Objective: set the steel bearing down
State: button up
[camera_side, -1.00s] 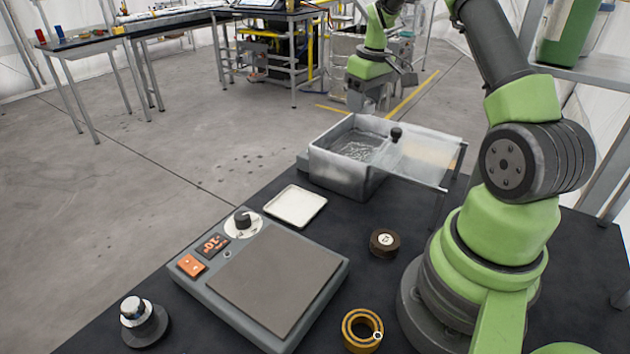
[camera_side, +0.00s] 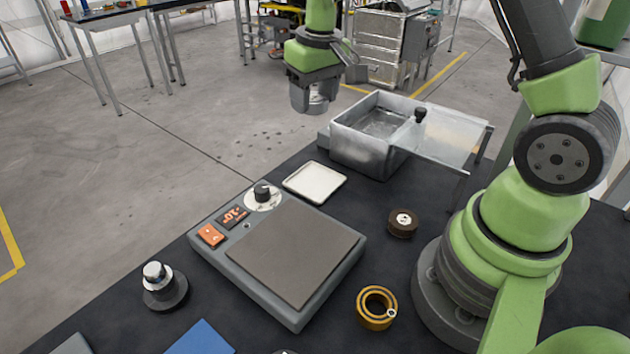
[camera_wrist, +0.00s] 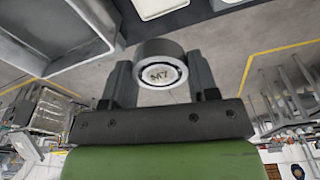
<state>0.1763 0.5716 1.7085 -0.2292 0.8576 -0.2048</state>
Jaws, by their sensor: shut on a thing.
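My gripper (camera_side: 315,98) hangs in the air, past the far edge of the table in the picture, left of the metal bin and above the white tray. It is shut on the steel bearing (camera_side: 319,93). In the wrist view my gripper (camera_wrist: 160,72) has one finger on each side of the steel bearing (camera_wrist: 160,47), a grey ring with a pale inner face marked "M7". Nothing touches the bearing from below.
A white square tray (camera_side: 314,182) lies between a grey hot plate (camera_side: 292,252) and an open metal bin (camera_side: 368,158) with a clear lid. A brass ring (camera_side: 365,316), a dark puck (camera_side: 402,229), a steel post (camera_side: 157,275) and a blue patch (camera_side: 203,340) are nearer.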

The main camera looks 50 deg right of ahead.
aim_at(314, 181)
notch_tip(314, 181, down, 17)
jog(key=shift+d+r, duration=0.15)
dwell(0.4)
jog(key=o, duration=0.8)
